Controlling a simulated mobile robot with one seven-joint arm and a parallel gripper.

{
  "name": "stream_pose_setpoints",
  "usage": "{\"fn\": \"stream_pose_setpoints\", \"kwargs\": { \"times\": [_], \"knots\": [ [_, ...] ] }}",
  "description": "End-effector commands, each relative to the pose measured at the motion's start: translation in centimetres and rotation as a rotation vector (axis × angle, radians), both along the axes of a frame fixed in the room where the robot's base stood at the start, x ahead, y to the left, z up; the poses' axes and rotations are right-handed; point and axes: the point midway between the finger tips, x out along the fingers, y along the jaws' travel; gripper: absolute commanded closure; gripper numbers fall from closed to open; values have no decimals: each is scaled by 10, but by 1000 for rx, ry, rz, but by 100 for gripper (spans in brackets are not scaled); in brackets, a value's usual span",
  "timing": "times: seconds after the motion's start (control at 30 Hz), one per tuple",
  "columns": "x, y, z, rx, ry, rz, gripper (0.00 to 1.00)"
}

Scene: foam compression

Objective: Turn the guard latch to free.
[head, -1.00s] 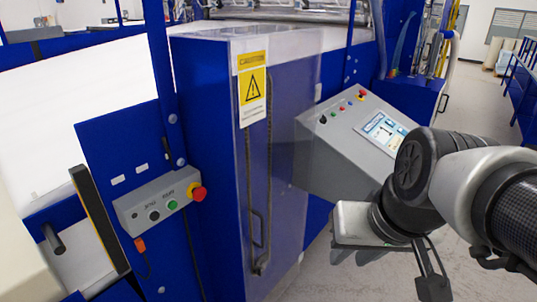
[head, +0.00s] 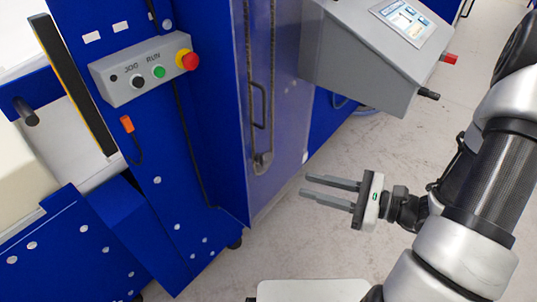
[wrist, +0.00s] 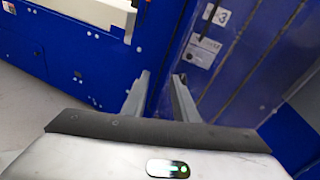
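My gripper (head: 305,186) is open and empty, with its fingers pointing left over the floor, in front of the blue guard door (head: 285,120). The clear-fronted door carries a dark long bar and a handle (head: 259,105). A small metal fitting (head: 263,160) sits at the handle's lower end; I cannot tell whether it is the guard latch or which way it is set. In the wrist view, the fingers (wrist: 162,77) are apart in front of blue panels.
A control box (head: 145,70) with JOG and RUN buttons and a red emergency stop (head: 187,60) is on the left panel. An orange plug (head: 127,123) hangs below it. A grey console (head: 365,60) juts out behind the gripper. The floor (head: 290,240) around the gripper is clear.

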Motion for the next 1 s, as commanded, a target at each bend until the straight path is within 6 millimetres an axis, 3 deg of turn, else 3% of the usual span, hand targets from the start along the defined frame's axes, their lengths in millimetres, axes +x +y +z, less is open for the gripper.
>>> {"fn": "stream_pose_setpoints", "kwargs": {
  "times": [0.03, 0.1, 0.23, 0.37, 1.0],
  "knots": [
    [6, -8, -21, 62, 32, -72, 74],
    [14, -18, -34, 125, 57, -152, 74],
    [22, -30, -45, 187, 80, -236, 74],
    [28, -27, -47, 198, 83, -252, 74],
    [105, 76, -46, 195, 82, -245, 74]
  ]
}}
